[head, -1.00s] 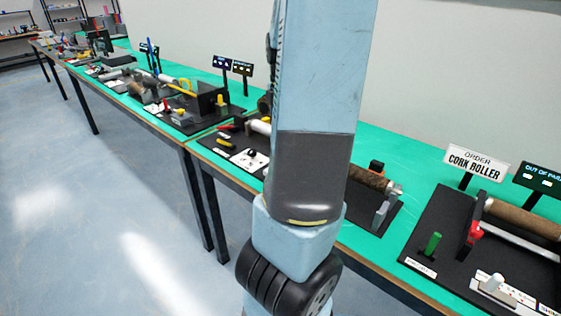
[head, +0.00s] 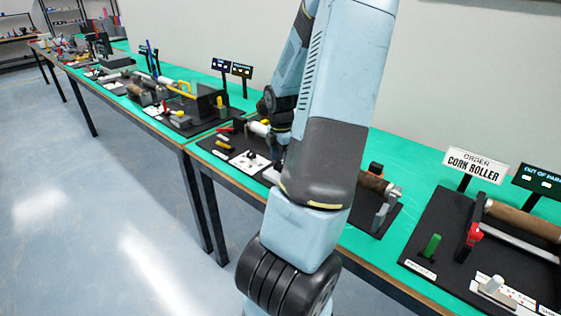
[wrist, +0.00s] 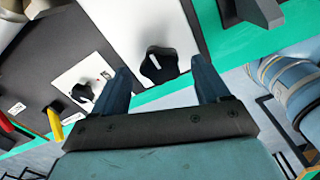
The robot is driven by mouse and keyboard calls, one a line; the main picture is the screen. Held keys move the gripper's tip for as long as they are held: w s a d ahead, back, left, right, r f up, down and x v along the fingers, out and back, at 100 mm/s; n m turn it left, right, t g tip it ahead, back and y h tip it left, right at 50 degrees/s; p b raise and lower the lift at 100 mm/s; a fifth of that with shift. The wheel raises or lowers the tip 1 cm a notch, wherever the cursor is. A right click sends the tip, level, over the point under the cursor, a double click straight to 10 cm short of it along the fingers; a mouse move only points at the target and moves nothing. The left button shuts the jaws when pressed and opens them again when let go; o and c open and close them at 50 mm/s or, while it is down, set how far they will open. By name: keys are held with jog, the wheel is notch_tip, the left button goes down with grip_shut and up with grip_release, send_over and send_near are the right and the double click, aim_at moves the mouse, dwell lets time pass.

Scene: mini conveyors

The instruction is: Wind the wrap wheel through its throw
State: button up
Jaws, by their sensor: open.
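A black lobed knob (wrist: 158,66) with a white pointer line sits on a white plate (wrist: 125,20) in the wrist view. I cannot tell for sure that it is the wrap wheel. My gripper (wrist: 160,72) is open, with one finger to each side of the knob in the picture. The fingers look apart from it, and nothing is held. A smaller black knob (wrist: 82,92) on another white plate lies to the left. In the head view my gripper is mostly hidden by my arm, over the dark station board (head: 222,147).
A yellow handle (wrist: 54,122) and a red handle (wrist: 8,122) are at the wrist view's left. A grey bracket (wrist: 258,10) stands at the upper right. In the head view, the cork roller sign (head: 475,164) and its station are to the right on the green table (head: 420,180).

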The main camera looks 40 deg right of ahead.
jog(key=shift+f, duration=0.6)
jog(key=shift+c, duration=0.3)
jog(key=c, duration=0.9)
jog(key=shift+a, duration=0.2)
jog(key=shift+c, duration=0.4)
jog(key=shift+d, duration=0.1)
